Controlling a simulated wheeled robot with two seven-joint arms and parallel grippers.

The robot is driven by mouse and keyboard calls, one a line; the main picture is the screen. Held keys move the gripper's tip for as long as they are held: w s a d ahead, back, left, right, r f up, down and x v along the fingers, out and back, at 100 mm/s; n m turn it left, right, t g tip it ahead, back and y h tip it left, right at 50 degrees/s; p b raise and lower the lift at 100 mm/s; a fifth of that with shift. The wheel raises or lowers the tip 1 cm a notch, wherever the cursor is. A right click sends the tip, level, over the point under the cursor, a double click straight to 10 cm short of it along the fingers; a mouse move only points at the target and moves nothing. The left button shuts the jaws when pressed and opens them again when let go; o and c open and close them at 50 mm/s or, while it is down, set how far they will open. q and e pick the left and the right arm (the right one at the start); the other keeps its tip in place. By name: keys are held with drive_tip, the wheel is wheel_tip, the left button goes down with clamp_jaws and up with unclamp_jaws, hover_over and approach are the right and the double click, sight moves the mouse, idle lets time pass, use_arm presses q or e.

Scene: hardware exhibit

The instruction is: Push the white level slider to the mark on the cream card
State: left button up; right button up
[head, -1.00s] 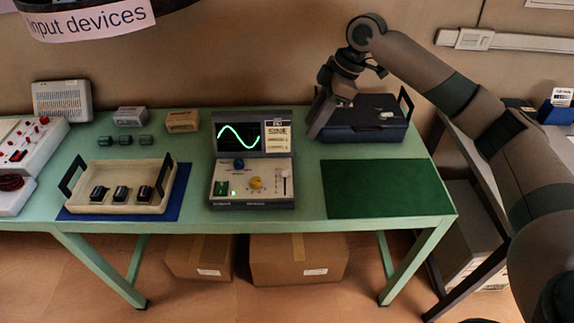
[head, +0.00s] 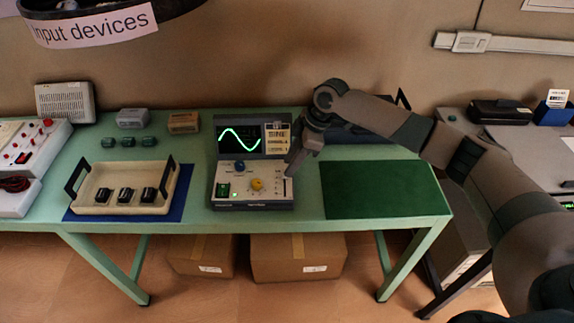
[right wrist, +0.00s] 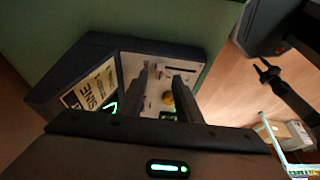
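The signal box (head: 253,204) stands on the green table, with a sine wave on its screen. Its cream card (head: 277,139) is beside the screen; it also shows in the right wrist view (right wrist: 90,91). The dark slider slot (head: 284,188) is at the right of the panel; in the right wrist view it is a short dark line (right wrist: 180,69). I cannot make out the white slider; my right gripper (head: 290,166) covers the slot's upper part. Its two fingers (right wrist: 163,76) are apart over the panel, with nothing seen between them. My left gripper (right wrist: 262,65) seems to be the small forked shape.
A yellow knob (head: 257,184) and a blue knob (head: 239,166) are left of the slot. A green mat (head: 373,190) lies bare to the right. A cream tray (head: 101,206) with dark switches is on the left. A dark case (head: 352,133) is behind my right arm.

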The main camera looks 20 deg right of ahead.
drive_tip(key=shift+x, duration=1.6)
drive_tip(key=shift+c, duration=0.3)
clamp_jaws()
drive_tip(key=shift+s+a+r+p, duration=0.15)
drive_tip(key=shift+s+p, duration=0.15)
drive_tip(key=shift+p, duration=0.3)
drive_tip(key=s+p, duration=0.1)
drive_tip(key=s+a+p, duration=0.1)
drive_tip(key=s, duration=0.1)
drive_tip(key=shift+s, duration=0.15)
drive_tip(key=shift+o, duration=0.3)
unclamp_jaws()
drive_tip(key=shift+d, duration=0.1)
